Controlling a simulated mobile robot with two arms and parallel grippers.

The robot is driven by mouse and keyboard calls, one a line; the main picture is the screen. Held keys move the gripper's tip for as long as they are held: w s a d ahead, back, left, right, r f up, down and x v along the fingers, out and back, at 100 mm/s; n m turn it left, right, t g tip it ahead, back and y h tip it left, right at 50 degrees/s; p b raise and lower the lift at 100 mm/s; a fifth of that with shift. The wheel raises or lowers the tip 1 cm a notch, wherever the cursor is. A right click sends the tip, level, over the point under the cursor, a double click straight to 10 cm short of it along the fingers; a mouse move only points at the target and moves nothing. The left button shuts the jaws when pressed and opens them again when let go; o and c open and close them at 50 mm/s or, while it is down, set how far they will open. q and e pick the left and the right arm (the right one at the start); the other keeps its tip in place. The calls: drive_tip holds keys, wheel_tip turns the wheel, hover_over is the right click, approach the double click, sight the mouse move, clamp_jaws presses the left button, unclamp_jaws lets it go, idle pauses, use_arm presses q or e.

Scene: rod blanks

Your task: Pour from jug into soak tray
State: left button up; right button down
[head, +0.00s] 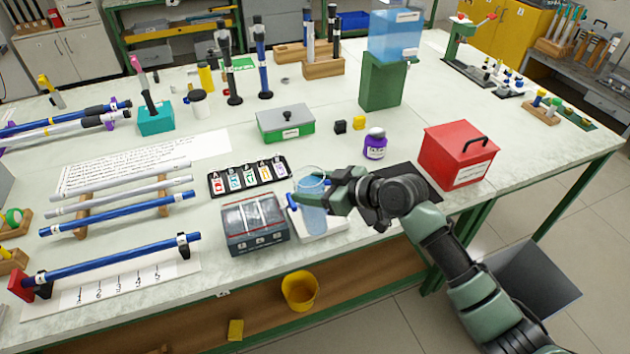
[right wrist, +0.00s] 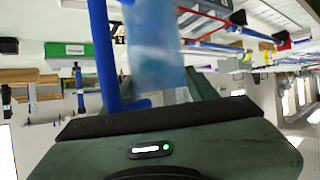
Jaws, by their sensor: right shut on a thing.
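A clear jug (head: 314,212) with bluish liquid and a blue handle is near the table's front edge. My right gripper (head: 327,192) is shut on it, coming from the right. The jug looks about upright, over or on a white pad (head: 335,228); I cannot tell if it touches. In the right wrist view the jug (right wrist: 155,50) and its blue handle fill the space before the gripper (right wrist: 140,103). Left of the jug stands a grey compartmented box (head: 258,241) with labels on its front, seemingly the soak tray. My left gripper is not in view.
A row of lettered cards (head: 214,182) lies behind the grey box. Rods on racks (head: 80,222) take up the left. A yellow bucket (head: 300,291) sits below the table edge.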

drive_tip(key=shift+w+a+r+h+p, duration=0.1)
drive_tip(key=shift+a+r+h+p, duration=0.25)
drive_tip(key=shift+a+h+p, duration=0.6)
drive_tip(key=p, duration=0.1)
drive_tip(key=a+p, duration=0.1)
drive_tip(key=shift+w+f+n+g+h+p, duration=0.15)
drive_tip(key=shift+w+n+g+h+p, duration=0.05)
drive_tip(key=shift+n+g+h+p, duration=0.2)
drive_tip(key=shift+w+a+f+g+h+p, duration=0.15)
drive_tip(key=shift+a+f+h+p, duration=0.2)
drive_tip(key=shift+a+p, duration=0.2)
drive_tip(key=shift+w+a+f+g+h+p, duration=0.15)
drive_tip(key=shift+a+f+h+p, duration=0.1)
drive_tip(key=shift+a+h+p, duration=0.3)
drive_tip(key=shift+s+d, duration=0.15)
drive_tip(key=shift+d, duration=0.05)
